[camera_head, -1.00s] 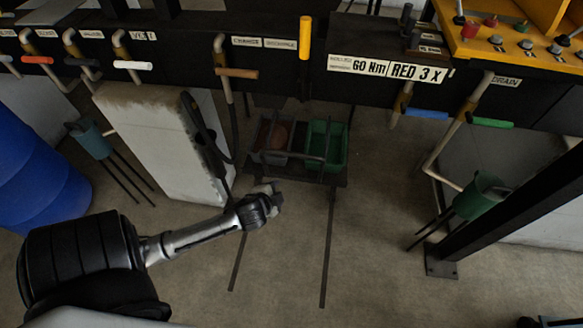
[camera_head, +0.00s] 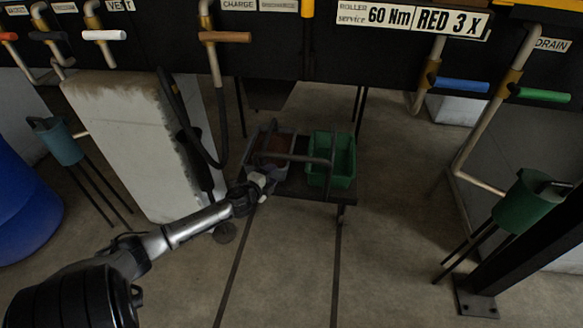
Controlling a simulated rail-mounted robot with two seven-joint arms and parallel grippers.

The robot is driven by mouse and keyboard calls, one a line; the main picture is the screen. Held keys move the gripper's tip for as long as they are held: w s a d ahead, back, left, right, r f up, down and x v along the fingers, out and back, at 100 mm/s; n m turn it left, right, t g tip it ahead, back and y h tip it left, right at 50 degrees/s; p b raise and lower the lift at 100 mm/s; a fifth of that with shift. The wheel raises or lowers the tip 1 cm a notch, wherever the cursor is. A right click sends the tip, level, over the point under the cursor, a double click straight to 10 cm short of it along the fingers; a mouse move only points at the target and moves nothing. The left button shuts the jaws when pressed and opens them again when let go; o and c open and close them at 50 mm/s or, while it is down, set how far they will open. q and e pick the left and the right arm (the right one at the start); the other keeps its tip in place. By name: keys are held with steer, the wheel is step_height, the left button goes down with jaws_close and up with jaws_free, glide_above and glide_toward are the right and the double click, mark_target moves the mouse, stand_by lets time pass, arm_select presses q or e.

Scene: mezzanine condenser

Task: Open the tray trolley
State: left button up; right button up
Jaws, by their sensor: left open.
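The tray trolley (camera_head: 318,192) is a low dark platform under the bench, with a wheel (camera_head: 341,220) showing at its front right. It carries a grey tray (camera_head: 287,168) with something reddish brown inside and a green tray (camera_head: 344,180) to its right. My left gripper (camera_head: 265,183) is open at the front left corner of the trolley, just left of and below the bar. In the picture it overlaps the grey tray's corner; I cannot tell if it touches. My right gripper is out of view.
Two dark floor lines (camera_head: 237,258) run forward from the trolley. A pale block (camera_head: 125,145) with a black hose (camera_head: 190,130) stands left. A green bucket-like vessel (camera_head: 522,205) and a dark post (camera_head: 540,245) stand right. Valve handles (camera_head: 462,85) hang from the bench above. The front floor is clear.

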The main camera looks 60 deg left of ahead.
mark_target(290, 159)
arm_select(q)
steer(key=shift+a+b+x, duration=0.1)
steer(key=shift+b+x, duration=1.7)
steer(key=shift+x, duration=1.75)
steer(key=shift+a+b+x, duration=0.15)
steer(key=shift+b+x, duration=1.6)
steer(key=shift+x, duration=1.8)
steer(key=shift+s+f, duration=0.1)
jaws_close()
